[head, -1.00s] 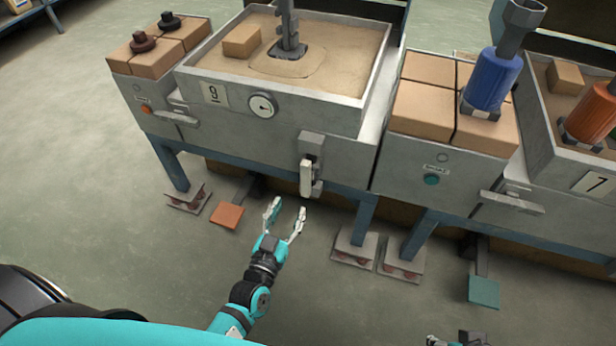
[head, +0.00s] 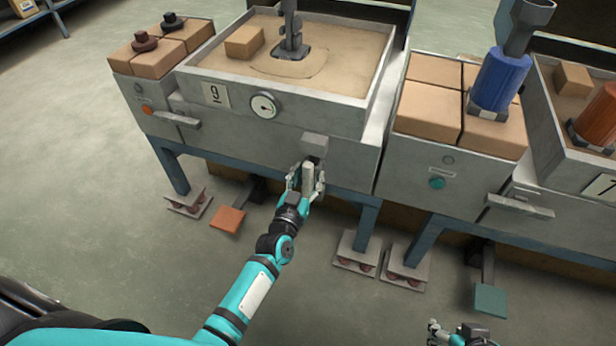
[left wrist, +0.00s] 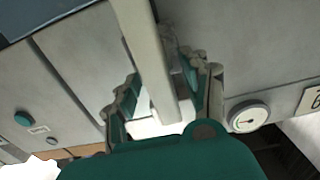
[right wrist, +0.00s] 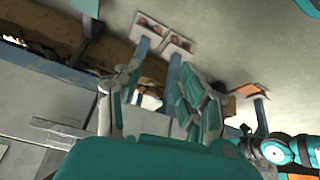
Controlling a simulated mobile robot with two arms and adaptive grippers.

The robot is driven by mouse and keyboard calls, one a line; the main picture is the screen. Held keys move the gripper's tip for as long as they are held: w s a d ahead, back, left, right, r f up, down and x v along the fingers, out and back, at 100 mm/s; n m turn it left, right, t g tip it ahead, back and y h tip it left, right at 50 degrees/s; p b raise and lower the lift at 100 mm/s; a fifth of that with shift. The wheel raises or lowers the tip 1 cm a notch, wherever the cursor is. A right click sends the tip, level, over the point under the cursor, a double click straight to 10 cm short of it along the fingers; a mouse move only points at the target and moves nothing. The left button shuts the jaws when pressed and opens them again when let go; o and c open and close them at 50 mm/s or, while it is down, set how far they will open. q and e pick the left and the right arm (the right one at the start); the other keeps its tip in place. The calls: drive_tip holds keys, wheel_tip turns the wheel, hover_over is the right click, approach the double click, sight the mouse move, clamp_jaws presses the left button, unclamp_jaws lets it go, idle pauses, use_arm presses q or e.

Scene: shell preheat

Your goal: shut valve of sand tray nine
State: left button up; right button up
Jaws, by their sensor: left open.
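Sand tray nine (head: 352,110) bears a plate marked 9 (head: 216,95) and stands left of centre in the head view. Its valve has a pale lever (head: 308,174) pointing down below a grey block (head: 314,145) on the tray's front. My left gripper (head: 305,183) is open, with one finger on each side of the lever. In the left wrist view the pale lever (left wrist: 146,45) runs between the spread fingers (left wrist: 165,95); contact is unclear. My right gripper (head: 458,334) is low at the bottom edge, open and empty in the right wrist view (right wrist: 157,88).
A round gauge (head: 264,105) is on tray nine's front. An orange pedal (head: 228,219) and a teal pedal (head: 490,300) stick out near the floor. A grey bench with a teal button (head: 437,183) and tray seven (head: 600,187) stand to the right. The floor in front is clear.

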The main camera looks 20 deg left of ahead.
use_arm(q)
drive_tip(key=shift+c, duration=0.2)
clamp_jaws()
